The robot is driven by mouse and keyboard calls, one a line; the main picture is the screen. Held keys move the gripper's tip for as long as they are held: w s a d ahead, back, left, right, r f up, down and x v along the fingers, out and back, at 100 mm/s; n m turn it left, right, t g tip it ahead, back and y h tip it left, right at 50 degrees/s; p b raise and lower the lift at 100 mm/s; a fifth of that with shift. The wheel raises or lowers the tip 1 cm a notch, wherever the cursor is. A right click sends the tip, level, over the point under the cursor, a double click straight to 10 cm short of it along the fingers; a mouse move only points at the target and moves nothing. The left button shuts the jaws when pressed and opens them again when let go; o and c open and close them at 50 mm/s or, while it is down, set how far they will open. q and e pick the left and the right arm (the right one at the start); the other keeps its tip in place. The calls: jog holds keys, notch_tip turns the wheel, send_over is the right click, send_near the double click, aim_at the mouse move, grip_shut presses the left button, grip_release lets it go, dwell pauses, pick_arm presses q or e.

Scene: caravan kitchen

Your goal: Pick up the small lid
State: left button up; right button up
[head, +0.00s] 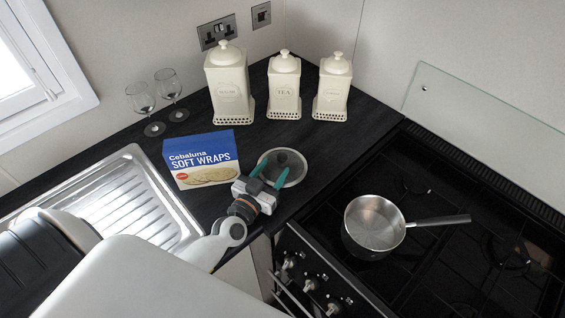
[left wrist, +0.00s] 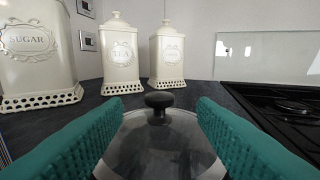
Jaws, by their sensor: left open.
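The small lid (head: 291,174) is a round glass lid with a metal rim and a dark knob. It lies on the dark worktop beside the hob. My left gripper (head: 270,170) is at the lid's near left side, with its green fingers open and reaching over the rim. In the left wrist view the lid (left wrist: 158,150) is straight ahead, and its black knob (left wrist: 159,101) stands centred between and just beyond the two open fingers (left wrist: 158,118). Nothing is held. My right gripper is not in view.
A steel saucepan (head: 374,226) stands on the black hob (head: 440,245) to the right. A Soft Wraps box (head: 202,160) stands close left of the gripper. Sugar (head: 229,88), tea (head: 284,88) and a third canister (head: 332,88) stand behind. Wine glasses (head: 168,88) and a sink drainer (head: 125,205) are left.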

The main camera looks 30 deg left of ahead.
aim_at(279, 160)
pick_arm(q)
jog(key=w+p, duration=0.1)
jog(key=w, duration=0.5)
jog(key=shift+r, duration=0.1)
jog(key=shift+s, duration=0.1)
jog(key=shift+c, duration=1.4)
grip_shut()
